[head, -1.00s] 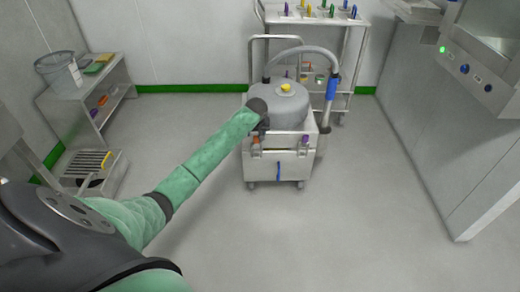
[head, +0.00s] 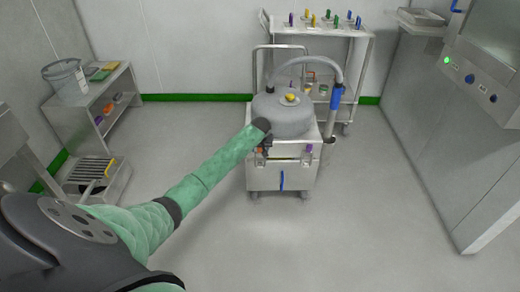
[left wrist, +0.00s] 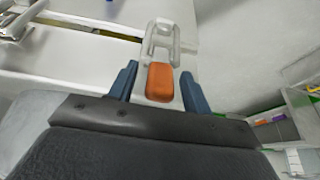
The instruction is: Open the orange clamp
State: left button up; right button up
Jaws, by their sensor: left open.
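The orange clamp shows in the left wrist view as an orange lever (left wrist: 160,82) with a pale metal loop (left wrist: 160,42) beyond it. In the head view it is a small orange patch (head: 260,150) on the front left of the wheeled steel cart (head: 283,177), mostly hidden by my arm's end. My left gripper (left wrist: 160,88) is open, its two blue fingers on either side of the orange lever. A gap shows on each side. In the head view the left gripper (head: 264,138) is small and dark against the cart. My right gripper is not in view.
A grey domed lid (head: 285,118) with a yellow knob and a hose (head: 318,60) tops the cart. A purple clamp (head: 309,149) sits at its front right. A steel shelf cart (head: 335,35) stands behind. The floor in front is clear.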

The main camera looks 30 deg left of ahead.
aim_at(260, 155)
pick_arm(q)
jog(key=shift+c, duration=0.4)
jog(key=c, duration=0.9)
jog(key=shift+s+d+f+t+y+p, duration=0.15)
jog(key=shift+s+d+t+y+p, duration=0.3)
jog(key=shift+t+p, duration=0.5)
jog(key=shift+s+d+f+t+y, duration=0.15)
jog(key=shift+s+f+t+y, duration=0.25)
jog(key=shift+t+y, duration=0.15)
jog(key=shift+s+d+f+t+y, duration=0.2)
jog(key=shift+s+f+t+y, duration=0.1)
jog(key=shift+f+t+y, duration=0.15)
jog(key=shift+s+d+f+t+b, duration=0.1)
jog(key=shift+t+b, duration=0.25)
jog(key=shift+b, duration=0.2)
jog(key=shift+s+d+f+t+y+b, duration=0.1)
jog(key=shift+s+f+t+y+b, duration=0.15)
jog(key=shift+t+y+b, duration=0.45)
jog(key=shift+b, duration=0.4)
